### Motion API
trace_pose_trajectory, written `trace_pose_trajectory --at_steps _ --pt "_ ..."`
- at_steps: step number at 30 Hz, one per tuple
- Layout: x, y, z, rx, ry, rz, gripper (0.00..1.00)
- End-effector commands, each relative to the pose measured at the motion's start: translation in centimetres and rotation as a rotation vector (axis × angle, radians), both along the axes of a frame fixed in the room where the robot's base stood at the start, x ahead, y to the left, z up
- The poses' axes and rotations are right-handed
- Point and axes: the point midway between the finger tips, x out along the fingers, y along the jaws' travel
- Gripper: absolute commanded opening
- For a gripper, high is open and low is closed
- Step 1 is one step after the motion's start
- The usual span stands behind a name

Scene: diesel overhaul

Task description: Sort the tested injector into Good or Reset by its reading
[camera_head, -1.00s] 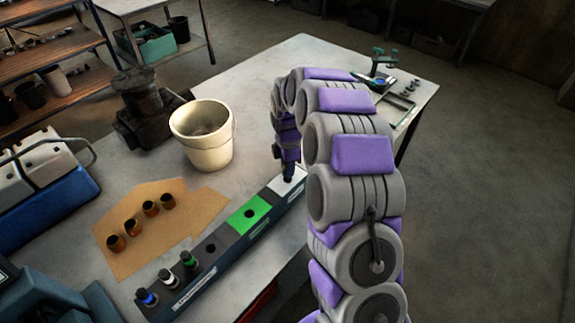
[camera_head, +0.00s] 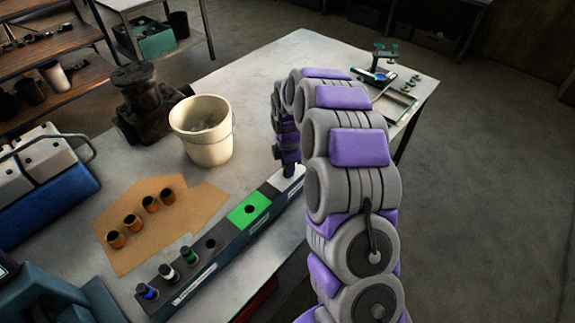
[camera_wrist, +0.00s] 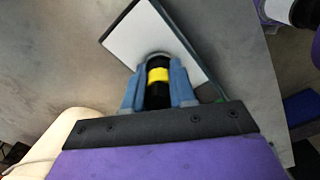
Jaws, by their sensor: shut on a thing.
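My gripper (camera_wrist: 158,95) is shut on a black injector with a yellow band (camera_wrist: 158,76), seen in the wrist view. The injector is over the white patch (camera_wrist: 150,35) at the far end of the long dark rack; whether it sits in a hole there is hidden. In the head view my gripper (camera_head: 288,168) is at that white patch (camera_head: 290,178). The rack (camera_head: 196,264) also has a green patch (camera_head: 249,210) with an empty hole. Injectors with blue (camera_head: 149,292), white (camera_head: 168,272) and green (camera_head: 188,255) bands stand at its near end, beside an empty hole.
A cream bucket (camera_head: 204,140) stands left of my gripper. Several orange-brown cups (camera_head: 133,222) stand on a cardboard sheet (camera_head: 195,210). A dark machine part (camera_head: 140,100) is behind. A green stand (camera_head: 383,58) and tray (camera_head: 395,104) are at the table's far right corner.

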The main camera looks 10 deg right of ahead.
Motion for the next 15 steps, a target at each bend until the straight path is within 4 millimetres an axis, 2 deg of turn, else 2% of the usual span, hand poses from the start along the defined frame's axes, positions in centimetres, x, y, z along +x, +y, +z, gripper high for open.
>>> trace_pose_trajectory --at_steps 14,15 --pt "0.0 0.0 0.03 0.0 0.0 0.0 0.0" --pt "-0.01 0.01 0.03 0.0 0.0 0.0 0.29"
